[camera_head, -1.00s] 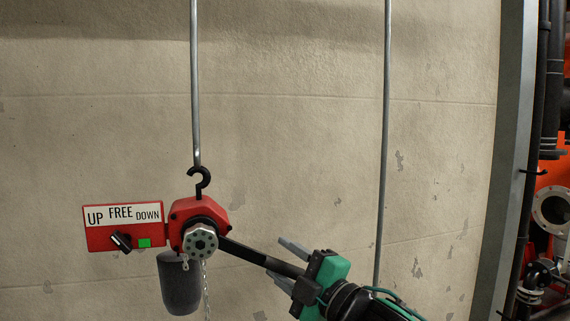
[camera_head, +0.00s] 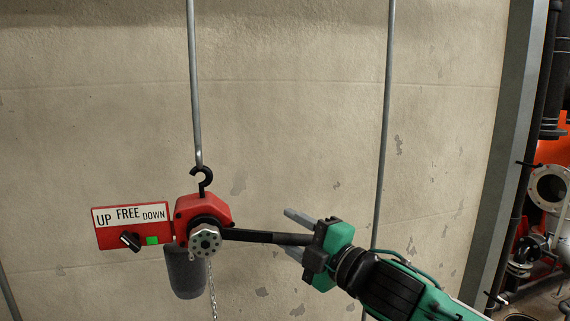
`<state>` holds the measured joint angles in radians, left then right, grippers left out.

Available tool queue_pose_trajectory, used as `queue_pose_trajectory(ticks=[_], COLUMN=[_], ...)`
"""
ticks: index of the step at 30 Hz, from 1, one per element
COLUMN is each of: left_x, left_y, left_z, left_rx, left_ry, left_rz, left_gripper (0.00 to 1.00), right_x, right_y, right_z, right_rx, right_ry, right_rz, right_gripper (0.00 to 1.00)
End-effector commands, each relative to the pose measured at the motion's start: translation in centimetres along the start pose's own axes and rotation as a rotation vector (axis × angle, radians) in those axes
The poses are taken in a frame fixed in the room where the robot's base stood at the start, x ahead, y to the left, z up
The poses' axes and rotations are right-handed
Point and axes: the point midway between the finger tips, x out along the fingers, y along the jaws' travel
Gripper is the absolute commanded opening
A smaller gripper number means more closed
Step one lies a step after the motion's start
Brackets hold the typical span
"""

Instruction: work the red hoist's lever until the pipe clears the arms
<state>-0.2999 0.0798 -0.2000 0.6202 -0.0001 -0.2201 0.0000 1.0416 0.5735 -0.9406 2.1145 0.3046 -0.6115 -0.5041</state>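The red hoist (camera_head: 213,208) hangs by its black hook from a grey rod. Its black lever (camera_head: 262,236) points right, nearly level. The red sign plate (camera_head: 107,239) reads UP, FREE and DOWN. Its black knob (camera_head: 130,241) tilts toward UP, beside a green square (camera_head: 152,240). My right gripper (camera_head: 297,236) is at the lever's outer end, one grey finger above it and one below, with gaps showing between fingers and lever. The pipe and my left gripper are out of view.
A second grey rod (camera_head: 386,130) hangs behind my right gripper. A dark grey bag (camera_head: 185,272) and a chain (camera_head: 212,290) hang under the hoist. A steel column (camera_head: 503,150) and pipework stand at the right. The wall behind is bare.

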Motion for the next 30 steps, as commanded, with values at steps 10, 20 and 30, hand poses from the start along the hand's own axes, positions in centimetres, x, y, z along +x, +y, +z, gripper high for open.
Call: queue_pose_trajectory(ticks=[10, 20, 30], left_x=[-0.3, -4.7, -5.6], left_y=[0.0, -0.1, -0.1], left_z=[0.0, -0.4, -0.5], left_rx=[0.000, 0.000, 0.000], left_ry=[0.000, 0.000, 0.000], left_rz=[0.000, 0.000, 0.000], left_gripper=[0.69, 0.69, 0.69], right_x=[0.0, 0.3, 0.4], right_y=[0.2, 3.4, 3.9], right_z=[-0.1, -0.6, -0.7], right_rx=[-0.005, -0.077, -0.114], right_ry=[0.001, 0.001, 0.002], right_rz=[-0.002, -0.042, -0.065], right_gripper=[0.44, 0.44, 0.44])
